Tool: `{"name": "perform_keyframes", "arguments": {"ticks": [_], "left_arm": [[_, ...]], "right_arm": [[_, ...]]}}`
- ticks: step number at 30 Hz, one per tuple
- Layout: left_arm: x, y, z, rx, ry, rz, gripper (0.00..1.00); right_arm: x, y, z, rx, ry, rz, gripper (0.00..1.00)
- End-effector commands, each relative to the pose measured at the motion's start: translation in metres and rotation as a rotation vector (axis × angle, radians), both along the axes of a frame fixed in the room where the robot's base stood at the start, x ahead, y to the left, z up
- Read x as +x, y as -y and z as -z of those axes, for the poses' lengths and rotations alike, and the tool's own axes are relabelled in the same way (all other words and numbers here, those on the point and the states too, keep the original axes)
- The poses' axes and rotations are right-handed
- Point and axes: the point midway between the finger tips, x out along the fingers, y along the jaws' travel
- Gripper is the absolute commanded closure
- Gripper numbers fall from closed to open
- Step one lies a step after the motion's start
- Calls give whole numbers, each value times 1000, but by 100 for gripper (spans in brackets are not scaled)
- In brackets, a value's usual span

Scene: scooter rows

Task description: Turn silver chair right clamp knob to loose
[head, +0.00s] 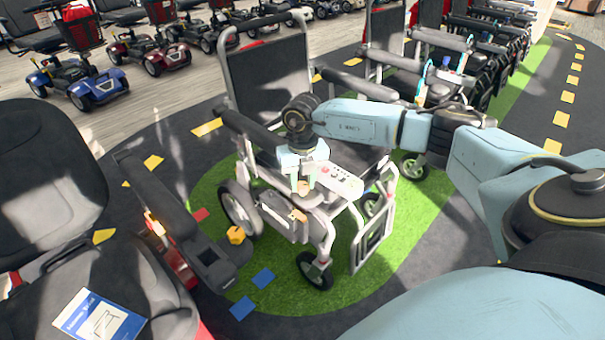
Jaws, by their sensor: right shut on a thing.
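The silver chair (268,75) is a powered wheelchair with a silver frame and dark back, standing at the centre of the head view. My right gripper (304,182) points down at the front of its armrest, beside a pale control panel (340,181). Its jaws are shut on a small orange-brown knob (303,187), mostly hidden between the fingers. The knob's turn position cannot be read. My left gripper is not in view.
A black seat (45,170) with a blue-and-white booklet (97,316) is close on the left. A black armrest (175,215) stands between it and the silver chair. More wheelchairs (455,60) line up behind right; scooters (80,80) stand at the back left. Green floor (400,260) is open at front right.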

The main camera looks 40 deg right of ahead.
Motion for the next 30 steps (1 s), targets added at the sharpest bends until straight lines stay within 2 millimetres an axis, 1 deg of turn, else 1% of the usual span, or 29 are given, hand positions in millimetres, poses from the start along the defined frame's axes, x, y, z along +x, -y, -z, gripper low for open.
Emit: {"name": "perform_keyframes", "arguments": {"ticks": [6,12,26,27,30], "left_arm": [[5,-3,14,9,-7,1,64],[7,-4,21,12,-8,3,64],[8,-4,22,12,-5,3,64],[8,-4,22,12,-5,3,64],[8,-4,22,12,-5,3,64]], "right_arm": [[0,0,-1,0,-1,-96,92],[0,0,-1,1,0,-139,92],[0,0,0,1,1,-149,92],[0,0,0,0,1,-149,64],[0,0,0,0,1,-148,51]]}}
